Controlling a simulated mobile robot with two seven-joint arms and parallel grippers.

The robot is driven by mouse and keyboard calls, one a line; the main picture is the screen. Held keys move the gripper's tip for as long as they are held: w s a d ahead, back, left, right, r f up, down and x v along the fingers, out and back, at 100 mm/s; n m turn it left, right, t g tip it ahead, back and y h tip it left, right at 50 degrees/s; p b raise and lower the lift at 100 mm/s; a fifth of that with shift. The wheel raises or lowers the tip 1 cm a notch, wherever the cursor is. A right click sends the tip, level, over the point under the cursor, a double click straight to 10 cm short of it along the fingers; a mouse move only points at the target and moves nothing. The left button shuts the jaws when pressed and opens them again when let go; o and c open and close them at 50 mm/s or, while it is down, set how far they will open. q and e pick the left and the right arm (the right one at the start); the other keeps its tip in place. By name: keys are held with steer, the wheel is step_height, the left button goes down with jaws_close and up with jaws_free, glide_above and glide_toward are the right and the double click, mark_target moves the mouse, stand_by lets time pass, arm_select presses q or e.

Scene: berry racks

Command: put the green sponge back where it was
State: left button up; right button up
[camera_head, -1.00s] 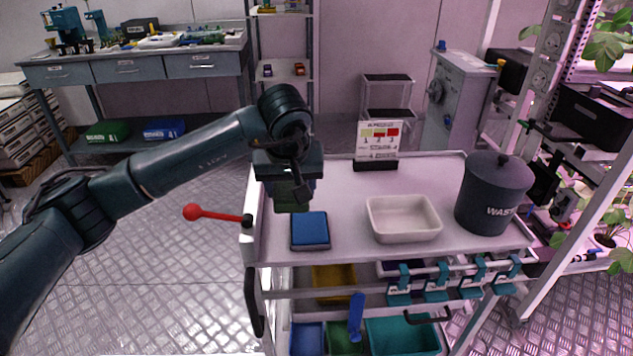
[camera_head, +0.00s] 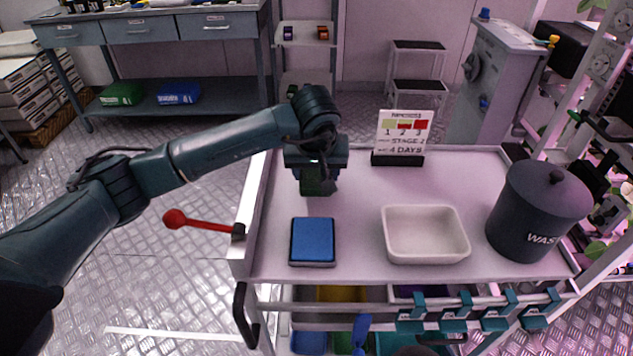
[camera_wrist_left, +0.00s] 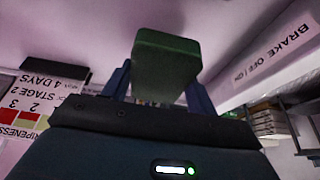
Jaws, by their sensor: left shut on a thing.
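My left gripper (camera_head: 318,178) is shut on the green sponge (camera_wrist_left: 167,62), a dark green block between its fingers in the left wrist view. In the head view the sponge (camera_head: 319,187) shows below the gripper, over the back left part of the cart top (camera_head: 345,210). I cannot tell whether it touches the surface. A blue sponge (camera_head: 313,240) lies on a dark holder in front of it, apart from the gripper. My right gripper is not in view.
A white tray (camera_head: 425,235) stands right of the blue sponge. A dark lidded waste bin (camera_head: 540,212) stands at the right. A ripeness sign (camera_head: 402,135) stands at the back. A red-knobbed lever (camera_head: 200,222) sticks out left. The cart top's middle is clear.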

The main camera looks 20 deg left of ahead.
arm_select(q)
steer(key=shift+f, duration=1.7)
steer(key=shift+f, duration=0.2)
steer(key=o, duration=0.9)
steer(key=shift+r, duration=0.55)
steer(key=v, duration=1.1)
steer(key=shift+s+r, duration=0.15)
